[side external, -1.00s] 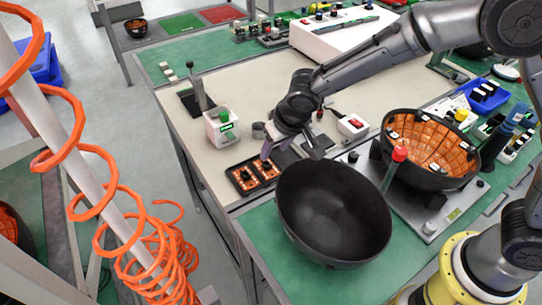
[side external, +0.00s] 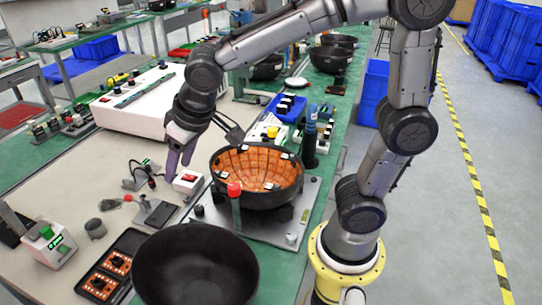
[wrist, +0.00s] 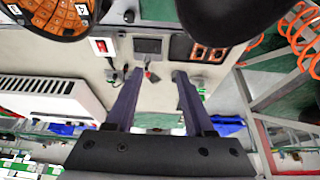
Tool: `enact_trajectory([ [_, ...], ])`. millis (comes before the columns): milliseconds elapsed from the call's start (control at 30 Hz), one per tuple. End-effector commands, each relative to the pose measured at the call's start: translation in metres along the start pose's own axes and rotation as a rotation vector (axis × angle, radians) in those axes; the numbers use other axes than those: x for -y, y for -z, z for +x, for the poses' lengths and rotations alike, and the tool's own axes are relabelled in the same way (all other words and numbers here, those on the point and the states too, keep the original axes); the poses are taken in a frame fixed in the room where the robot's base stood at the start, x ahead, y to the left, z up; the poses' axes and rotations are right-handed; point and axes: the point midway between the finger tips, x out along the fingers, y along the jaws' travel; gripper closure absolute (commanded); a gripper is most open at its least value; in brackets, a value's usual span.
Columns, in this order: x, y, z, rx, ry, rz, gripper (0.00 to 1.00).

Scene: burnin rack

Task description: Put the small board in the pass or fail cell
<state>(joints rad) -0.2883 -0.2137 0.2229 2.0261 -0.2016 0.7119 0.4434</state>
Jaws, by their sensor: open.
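A black tray (side external: 112,265) at the lower left of the side view holds two small orange boards (side external: 97,284) with dark centres, side by side. The orange boards also show at the upper right of the wrist view (wrist: 208,52). I cannot tell which part is the pass or fail cell. My gripper (side external: 180,168) is open above the pale bench, behind the tray and near a white box with a red switch (side external: 187,181). In the wrist view my fingers (wrist: 158,74) are apart, with nothing held between them. A small red-tipped item lies on the bench beyond.
A black bowl (side external: 195,265) stands beside the tray. A bowl lined with orange boards (side external: 256,175) sits on a grey plate, with a red-topped post (side external: 235,205) in front. A long white console (side external: 140,100) stands behind. A white block (side external: 48,246) is at left.

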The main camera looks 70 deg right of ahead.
Motion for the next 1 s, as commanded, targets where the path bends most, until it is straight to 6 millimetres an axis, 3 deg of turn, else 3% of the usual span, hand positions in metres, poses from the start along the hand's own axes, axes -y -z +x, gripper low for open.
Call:
enact_trajectory([
  [33,-0.020,-0.017,-0.022,-0.015,0.000,0.011,0.47],
  [200,-0.060,-0.083,-0.066,-0.041,0.005,0.005,0.47],
  [400,-0.075,-0.141,-0.082,-0.062,0.012,-0.014,0.47],
  [567,-0.077,-0.157,-0.084,-0.068,0.015,-0.023,0.47],
  [1000,-0.077,-0.157,-0.084,-0.067,0.015,-0.025,0.47],
])
